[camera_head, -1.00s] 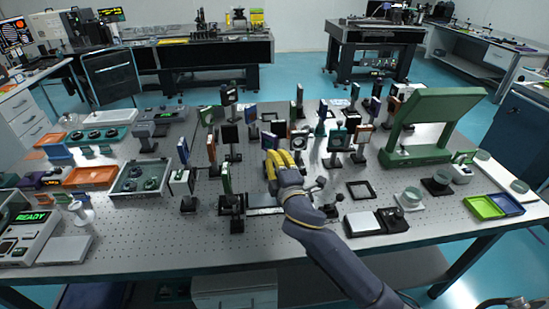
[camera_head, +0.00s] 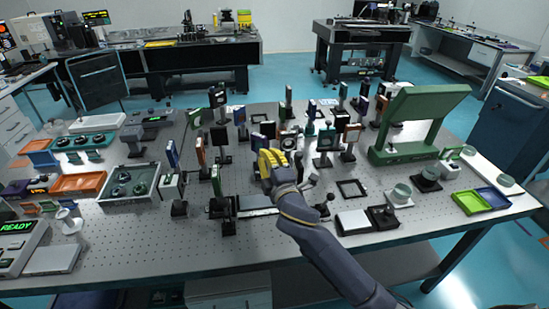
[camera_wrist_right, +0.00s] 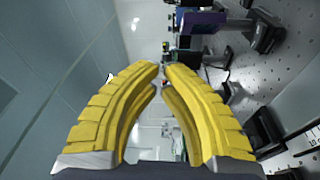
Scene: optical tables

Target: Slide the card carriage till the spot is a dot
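My right gripper (camera_head: 266,158) hangs over the middle of the optical table, among the standing optics. In the right wrist view its yellow fingers (camera_wrist_right: 161,68) curve in until their tips almost meet, with nothing visible between them. A pale flat strip, perhaps the rail (camera_head: 256,201), lies below and just left of my right wrist. A dark upright plate on a post (camera_head: 221,207) stands at the strip's left end. I cannot tell for sure which piece is the card carriage, and no light spot can be made out. My left gripper is not in view.
Several posts with plates crowd behind my right gripper. A large green frame (camera_head: 418,118) stands to the right. A black square frame (camera_head: 352,189) lies flat right of my wrist. A grey tray (camera_head: 130,200) with knobs is at left. The table's front strip is mostly clear.

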